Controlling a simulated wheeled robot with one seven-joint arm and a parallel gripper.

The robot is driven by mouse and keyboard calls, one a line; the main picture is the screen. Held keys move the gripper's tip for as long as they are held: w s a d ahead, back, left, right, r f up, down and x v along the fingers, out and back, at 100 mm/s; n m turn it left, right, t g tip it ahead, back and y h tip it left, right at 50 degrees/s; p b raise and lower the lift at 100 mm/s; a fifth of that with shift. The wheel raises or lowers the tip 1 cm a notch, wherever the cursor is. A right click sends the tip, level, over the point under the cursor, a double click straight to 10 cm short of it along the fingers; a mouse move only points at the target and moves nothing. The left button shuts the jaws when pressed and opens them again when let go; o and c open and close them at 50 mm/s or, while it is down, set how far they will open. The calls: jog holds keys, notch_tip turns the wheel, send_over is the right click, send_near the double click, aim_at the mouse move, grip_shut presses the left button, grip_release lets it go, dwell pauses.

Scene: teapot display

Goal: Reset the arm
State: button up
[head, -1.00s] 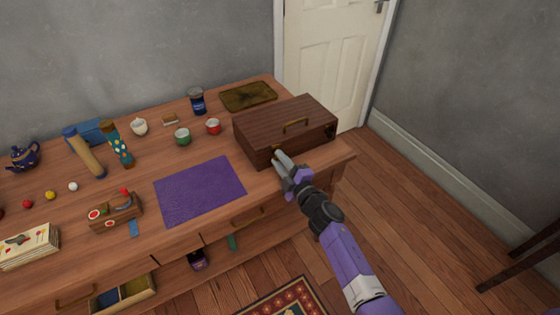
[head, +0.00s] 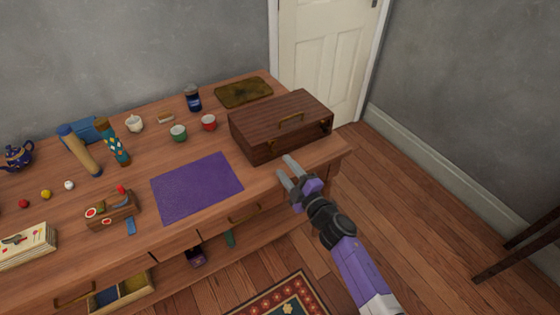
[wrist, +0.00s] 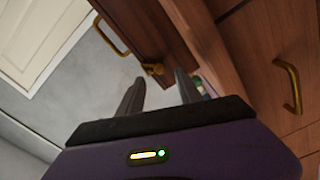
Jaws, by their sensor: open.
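My gripper (head: 286,168) is open and empty. In the head view it is just in front of the dark wooden box (head: 282,126), over the front right edge of the wooden table (head: 262,185). The two fingers point up toward the box and are apart from each other. In the wrist view my gripper (wrist: 158,95) shows both fingers spread, with nothing between them. The box's brass latch (wrist: 152,69) is beyond the fingertips. The box stands with its lid down and its brass handle on top.
A purple mat (head: 197,187) lies left of my gripper. A drawer (head: 122,292) is open at the lower left. Floor to the right is clear near the table.

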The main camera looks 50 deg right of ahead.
jog(key=shift+v, duration=0.9)
notch_tip(320, 180, up, 5)
jog(key=s+a+m, duration=0.2)
jog(key=s+m, duration=0.1)
jog(key=s+a+r+m+g+y, duration=0.1)
jog(key=s+a+r+m+y, duration=0.1)
jog(key=s+a, duration=0.8)
jog(key=s+a+r+m+g+y, duration=0.1)
jog(key=s+a+r+m+y, duration=0.2)
jog(key=s+a, duration=0.8)
jog(key=s+r+m, duration=0.2)
jog(key=s+r, duration=0.1)
jog(key=s, duration=0.5)
jog(key=shift+r+g, duration=0.15)
jog(key=shift+g, duration=0.15)
